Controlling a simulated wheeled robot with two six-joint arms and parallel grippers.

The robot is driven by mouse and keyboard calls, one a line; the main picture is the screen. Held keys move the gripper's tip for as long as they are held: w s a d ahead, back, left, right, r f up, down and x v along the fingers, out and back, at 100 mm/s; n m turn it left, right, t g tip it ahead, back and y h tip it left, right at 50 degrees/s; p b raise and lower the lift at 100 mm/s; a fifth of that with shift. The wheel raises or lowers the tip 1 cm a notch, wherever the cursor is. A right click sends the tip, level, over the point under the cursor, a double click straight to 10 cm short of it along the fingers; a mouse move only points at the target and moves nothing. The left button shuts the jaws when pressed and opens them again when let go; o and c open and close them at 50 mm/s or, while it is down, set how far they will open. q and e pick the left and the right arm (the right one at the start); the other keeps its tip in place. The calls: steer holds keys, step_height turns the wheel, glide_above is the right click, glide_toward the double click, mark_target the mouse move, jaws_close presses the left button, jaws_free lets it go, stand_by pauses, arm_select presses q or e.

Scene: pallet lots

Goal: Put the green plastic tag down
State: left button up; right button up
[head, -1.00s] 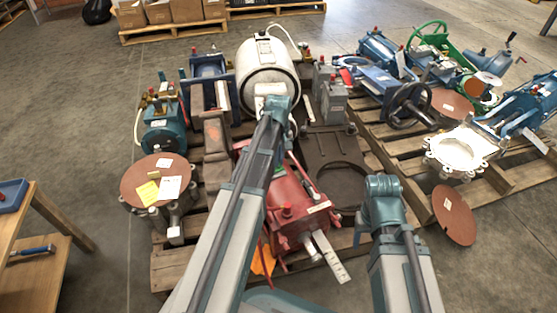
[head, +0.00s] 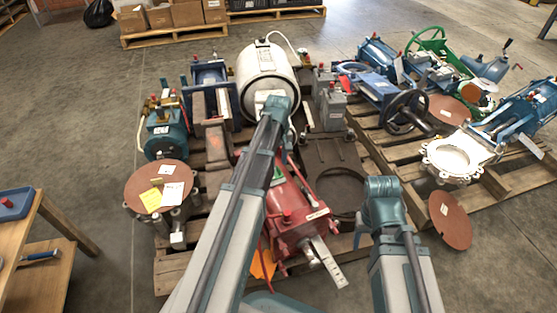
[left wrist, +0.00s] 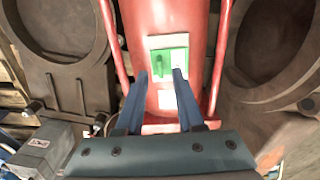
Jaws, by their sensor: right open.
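The green plastic tag (left wrist: 170,60) lies against a pale label on the red cylinder body (left wrist: 165,20) in the left wrist view. A bit of green also shows beside my left arm in the head view (head: 278,175). My left gripper (left wrist: 160,74) has its two blue fingers apart, pointing at the tag. The right finger overlaps the tag's lower right part, and the tag appears beyond the fingertips. I cannot tell whether they touch it. In the head view my left arm hides its gripper. My right gripper's fingers do not show.
The red unit (head: 297,220) stands on a wooden pallet (head: 172,272) crowded with a white tank (head: 268,72), a dark plate with a round opening (head: 335,160) and a brown disc (head: 158,186). A second loaded pallet (head: 500,185) stands right. A wooden table (head: 40,225) is at left.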

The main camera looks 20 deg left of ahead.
arm_select(q)
step_height(320, 180, up, 9)
steer(key=p, duration=0.8)
steer(key=s+d+m, duration=0.2)
steer(key=s+d, duration=0.1)
steer(key=d, duration=0.1)
steer(key=s+d+m, duration=0.2)
steer(key=s+d, duration=0.1)
steer(key=d, duration=0.1)
steer(key=s+d+m, duration=0.2)
steer(key=d, duration=0.3)
steer(key=shift+s+f+y, duration=0.2)
steer(key=shift+s+y, duration=0.1)
steer(key=shift+s, duration=0.1)
steer(key=s+d+m, duration=0.7)
steer(key=s+d, duration=0.2)
steer(key=s, duration=0.1)
steer(key=shift+s+y, duration=0.2)
steer(key=shift+y, duration=0.2)
steer(key=shift+r, duration=0.1)
step_height(320, 180, up, 39)
steer(key=p, duration=3.9)
steer(key=shift+r, duration=0.2)
